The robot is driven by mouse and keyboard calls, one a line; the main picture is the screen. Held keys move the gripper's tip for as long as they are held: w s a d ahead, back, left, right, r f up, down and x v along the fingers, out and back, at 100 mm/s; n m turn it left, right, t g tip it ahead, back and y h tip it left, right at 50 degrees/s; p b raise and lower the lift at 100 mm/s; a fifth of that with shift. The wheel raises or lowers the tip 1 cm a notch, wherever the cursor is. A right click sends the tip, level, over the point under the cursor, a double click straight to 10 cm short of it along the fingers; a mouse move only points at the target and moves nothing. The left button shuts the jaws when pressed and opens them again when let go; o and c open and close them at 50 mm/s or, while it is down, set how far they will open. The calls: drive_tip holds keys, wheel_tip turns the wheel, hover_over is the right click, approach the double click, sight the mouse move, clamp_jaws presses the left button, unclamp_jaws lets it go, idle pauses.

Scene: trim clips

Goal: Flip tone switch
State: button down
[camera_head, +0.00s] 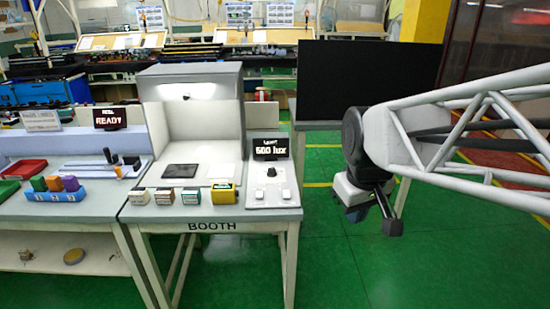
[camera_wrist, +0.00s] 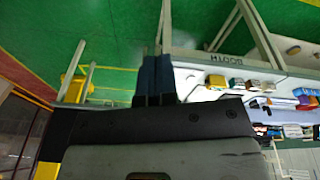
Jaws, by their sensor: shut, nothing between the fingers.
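The booth control panel (camera_head: 257,212) is at the right of the booth bench in the head view. It carries a dark knob (camera_head: 271,171) and two small pale switches, a left one (camera_head: 259,194) and a right one (camera_head: 286,194). Which of them is the tone switch cannot be read, nor can their positions. My gripper (camera_head: 357,213) hangs to the right of the bench, over the green floor, well apart from the panel. In the wrist view its blue fingers (camera_wrist: 154,62) are together with nothing held. The switches cannot be made out there.
A lit display (camera_head: 269,149) reading 500 lux stands behind the knob. Several small boxes (camera_head: 165,196) line the bench's front edge, left of the panel. A large black screen (camera_head: 367,75) stands behind my arm. The floor (camera_head: 335,255) right of the bench is clear.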

drive_tip(key=w+a+n, duration=0.3)
drive_tip(key=w+n, duration=0.3)
drive_tip(key=w, duration=1.3)
drive_tip(key=n+g, duration=0.2)
drive_tip(key=n, duration=0.6)
hover_over(288, 196)
wheel_tip(288, 196, down, 10)
drive_tip(key=shift+w+f, duration=0.1)
drive_tip(key=shift+f, duration=0.15)
wheel_tip(288, 196, down, 14)
drive_tip(key=shift+r, duration=0.15)
